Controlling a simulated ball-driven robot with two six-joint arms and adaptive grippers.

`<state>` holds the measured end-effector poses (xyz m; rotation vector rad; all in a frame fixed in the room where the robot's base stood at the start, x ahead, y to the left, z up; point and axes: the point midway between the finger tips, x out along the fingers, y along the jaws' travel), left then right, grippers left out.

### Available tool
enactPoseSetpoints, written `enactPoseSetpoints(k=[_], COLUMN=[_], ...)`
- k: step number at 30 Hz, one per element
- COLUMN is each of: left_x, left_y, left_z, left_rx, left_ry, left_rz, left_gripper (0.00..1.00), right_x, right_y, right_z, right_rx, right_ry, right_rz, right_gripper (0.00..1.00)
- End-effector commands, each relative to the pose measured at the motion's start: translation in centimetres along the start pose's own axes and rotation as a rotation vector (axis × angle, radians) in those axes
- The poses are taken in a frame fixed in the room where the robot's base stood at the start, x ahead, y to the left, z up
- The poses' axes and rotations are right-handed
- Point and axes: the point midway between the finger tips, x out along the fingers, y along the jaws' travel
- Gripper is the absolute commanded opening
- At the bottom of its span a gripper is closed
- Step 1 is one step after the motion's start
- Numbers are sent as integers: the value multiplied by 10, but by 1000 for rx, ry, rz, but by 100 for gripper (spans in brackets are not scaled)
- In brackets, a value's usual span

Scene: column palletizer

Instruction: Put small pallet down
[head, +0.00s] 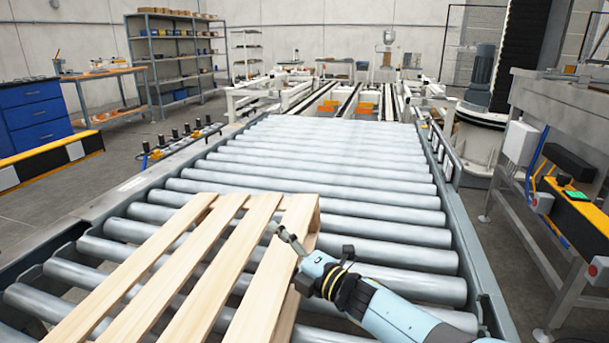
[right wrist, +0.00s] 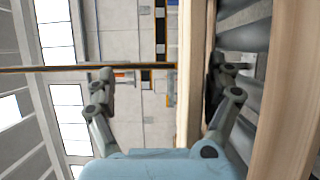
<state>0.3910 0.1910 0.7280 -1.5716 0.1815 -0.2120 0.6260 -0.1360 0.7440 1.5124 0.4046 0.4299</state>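The small pallet (head: 180,262), of pale wooden slats, is at the front left over the roller conveyor (head: 345,168); I cannot tell whether its underside touches the rollers. My right gripper (head: 284,236) is at the pallet's right side, near its far corner. In the right wrist view my right gripper (right wrist: 162,92) is open, with a pallet board (right wrist: 194,75) between its fingers. The right finger is close beside this board, in the gap before another board (right wrist: 293,95); the left finger stands clear of it. My left gripper is not in view.
The rollers beyond the pallet are empty. A blue-grey rail (head: 458,225) edges the conveyor on the right. A metal frame (head: 560,100) stands further right. A yellow-black barrier (head: 50,160), a blue drawer cabinet (head: 35,115) and shelving (head: 175,60) are at the left.

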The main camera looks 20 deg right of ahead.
Motion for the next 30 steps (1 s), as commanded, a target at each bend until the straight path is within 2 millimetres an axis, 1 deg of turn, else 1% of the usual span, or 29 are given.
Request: enactPoseSetpoints(k=[1, 4, 8, 11, 15, 18, 21, 25, 30], left_x=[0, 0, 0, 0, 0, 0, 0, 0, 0], left_y=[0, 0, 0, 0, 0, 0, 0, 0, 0], left_z=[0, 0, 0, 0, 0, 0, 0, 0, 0], left_rx=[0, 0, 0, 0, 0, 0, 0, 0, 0], left_ry=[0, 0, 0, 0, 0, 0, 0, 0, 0], left_rz=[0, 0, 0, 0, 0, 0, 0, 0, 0], left_gripper=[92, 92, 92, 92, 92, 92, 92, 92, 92], right_x=[2, 1, -10, -27, -61, -82, -100, -114, -119], right_y=[4, 4, 2, 1, 0, 0, 1, 1, 2], right_z=[0, 0, 0, 0, 1, 2, 2, 2, 2], right_rx=[0, 0, 0, -1, -2, -2, -1, -1, 0], right_ry=[1, 1, 0, -1, 0, -1, -1, -1, -1], right_rz=[8, 8, 6, 4, 1, 0, 1, 2, 3], right_gripper=[85, 85, 85, 85, 85, 85, 85, 85, 85])
